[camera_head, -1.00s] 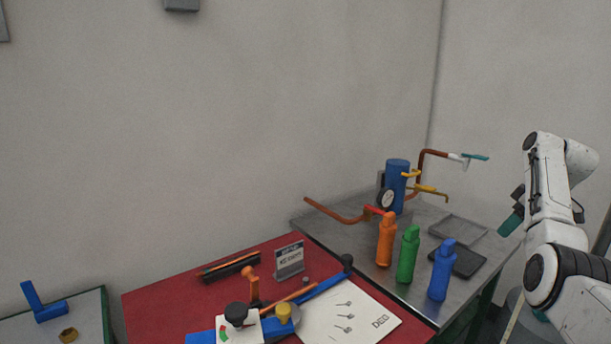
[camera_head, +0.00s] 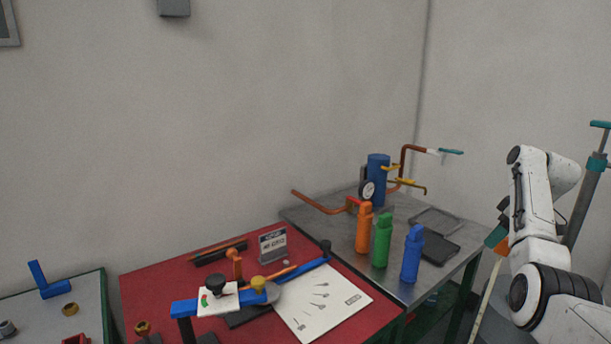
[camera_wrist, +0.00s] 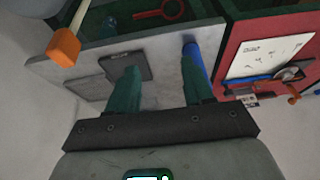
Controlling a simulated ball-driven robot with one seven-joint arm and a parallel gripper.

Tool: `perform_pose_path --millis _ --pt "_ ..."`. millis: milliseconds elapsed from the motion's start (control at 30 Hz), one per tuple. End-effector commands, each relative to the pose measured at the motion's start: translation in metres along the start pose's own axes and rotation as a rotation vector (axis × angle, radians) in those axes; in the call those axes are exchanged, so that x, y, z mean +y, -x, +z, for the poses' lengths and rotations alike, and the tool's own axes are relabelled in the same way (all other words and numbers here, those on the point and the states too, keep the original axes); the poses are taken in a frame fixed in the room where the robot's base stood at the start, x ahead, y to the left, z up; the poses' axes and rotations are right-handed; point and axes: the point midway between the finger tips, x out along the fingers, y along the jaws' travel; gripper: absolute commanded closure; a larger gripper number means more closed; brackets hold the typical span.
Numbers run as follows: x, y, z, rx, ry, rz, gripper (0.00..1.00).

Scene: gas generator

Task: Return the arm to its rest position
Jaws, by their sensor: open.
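My arm (camera_head: 540,215) is white with black joints and stands folded at the right of the head view. My gripper (camera_head: 497,235) is at its left side, beyond the right end of the metal table, and its fingers are small there. In the wrist view my gripper (camera_wrist: 160,85) shows two green fingers spread apart with nothing between them. The grey metal table top (camera_wrist: 160,55) lies in view past the fingers. The blue bottle (camera_wrist: 194,65) shows behind the right finger.
Orange (camera_head: 363,230), green (camera_head: 382,242) and blue (camera_head: 412,255) bottles stand on the metal table (camera_head: 345,202). A red table (camera_head: 150,295) with tools adjoins it. An orange-ended pale rod (camera_head: 486,295) is beside my arm. A teal-topped post (camera_head: 588,190) stands behind it.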

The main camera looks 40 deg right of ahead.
Motion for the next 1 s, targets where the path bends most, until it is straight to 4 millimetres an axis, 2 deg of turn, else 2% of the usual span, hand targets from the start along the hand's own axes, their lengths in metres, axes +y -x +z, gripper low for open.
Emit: perform_pose_path --millis 267,367,467,600,700,833,1000 --pt "-0.046 -0.062 -0.01 -0.036 -0.012 -0.019 0.49" --pt "-0.071 -0.09 -0.013 -0.055 -0.017 -0.024 0.49" --pt "-0.106 -0.125 -0.013 -0.08 -0.022 -0.031 0.49" --pt "-0.175 -0.179 -0.006 -0.123 -0.027 -0.035 0.49" --pt "-0.226 -0.209 0.005 -0.15 -0.028 -0.033 0.49" --pt "-0.291 -0.239 0.029 -0.186 -0.025 -0.029 0.49" --pt "-0.372 -0.26 0.071 -0.223 -0.015 -0.018 0.49"
